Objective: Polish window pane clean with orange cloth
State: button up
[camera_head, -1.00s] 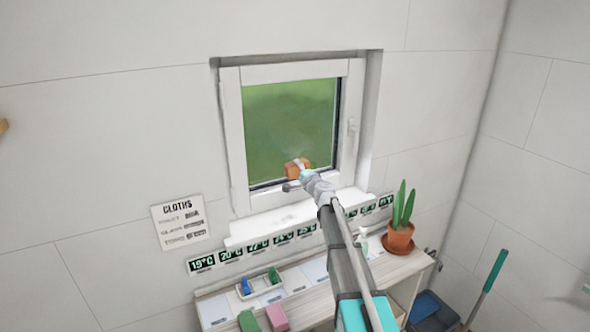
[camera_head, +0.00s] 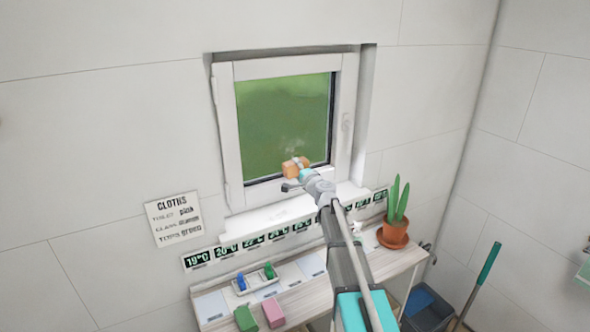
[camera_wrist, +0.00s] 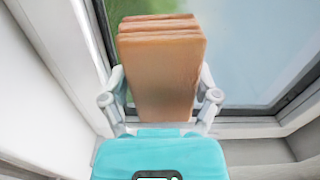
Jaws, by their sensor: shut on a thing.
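The orange cloth (camera_head: 293,167) is a folded block, held upright between the fingers of my gripper (camera_head: 301,164). In the wrist view the cloth (camera_wrist: 162,75) stands between the two grey fingers of my gripper (camera_wrist: 162,98), which are shut on its sides. The window pane (camera_head: 283,115) looks green in a white frame. The cloth is at the lower part of the pane, right of its middle; I cannot tell whether it touches the glass. A faint whitish smudge shows on the pane just above the cloth. My gripper hides part of the lower frame.
A white sill (camera_head: 270,217) lies below the window. A "CLOTHS" sign (camera_head: 174,219) hangs at left.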

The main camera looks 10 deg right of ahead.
jog(key=shift+v, duration=1)
jog(key=shift+f, duration=0.15)
notch_tip(320, 180, down, 6)
jog(key=b, duration=0.6)
jog(key=shift+s, duration=0.1)
dwell(0.4)
